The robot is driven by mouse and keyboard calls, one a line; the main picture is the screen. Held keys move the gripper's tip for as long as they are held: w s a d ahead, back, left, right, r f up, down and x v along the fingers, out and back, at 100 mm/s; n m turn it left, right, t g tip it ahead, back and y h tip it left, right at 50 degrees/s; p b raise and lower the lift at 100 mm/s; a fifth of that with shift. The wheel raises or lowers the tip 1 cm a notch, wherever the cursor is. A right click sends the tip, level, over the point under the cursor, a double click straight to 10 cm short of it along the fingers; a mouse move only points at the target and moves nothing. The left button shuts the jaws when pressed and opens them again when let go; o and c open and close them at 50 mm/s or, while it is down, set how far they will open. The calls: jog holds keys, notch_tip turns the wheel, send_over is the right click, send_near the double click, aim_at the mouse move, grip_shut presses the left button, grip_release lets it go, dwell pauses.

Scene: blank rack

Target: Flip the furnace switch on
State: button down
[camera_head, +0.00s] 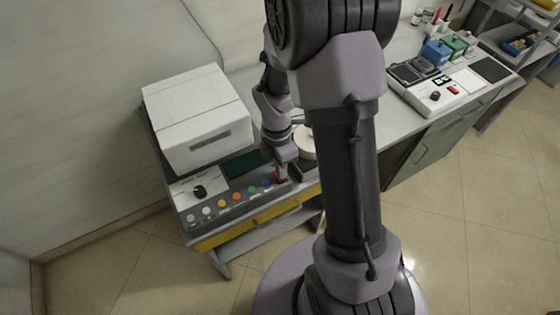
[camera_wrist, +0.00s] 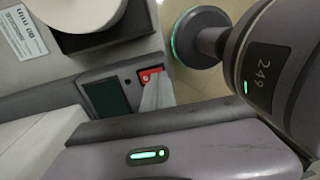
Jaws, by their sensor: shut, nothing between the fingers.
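The furnace (camera_head: 200,120) is a white box at the left of the bench, with a grey control panel (camera_head: 215,208) along its front. A red switch (camera_head: 280,177) sits at the panel's right end; it also shows in the wrist view (camera_wrist: 149,75) in a dark frame. My gripper (camera_head: 281,166) is shut and empty, pointing down at the switch. In the wrist view its pale fingertips (camera_wrist: 154,90) are right at the red switch and cover part of it. I cannot tell whether they touch it, nor which way the switch is set.
A dark green screen (camera_wrist: 106,97) lies beside the switch. A black knob (camera_head: 199,191) and several coloured buttons share the panel. A round white-topped device (camera_head: 305,138) stands close to the gripper's right. Farther right is a white instrument (camera_head: 440,92).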

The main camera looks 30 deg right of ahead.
jog(key=shift+f, duration=0.55)
jog(key=shift+s+f, duration=0.2)
jog(key=shift+s, duration=0.05)
jog(key=shift+w, duration=0.1)
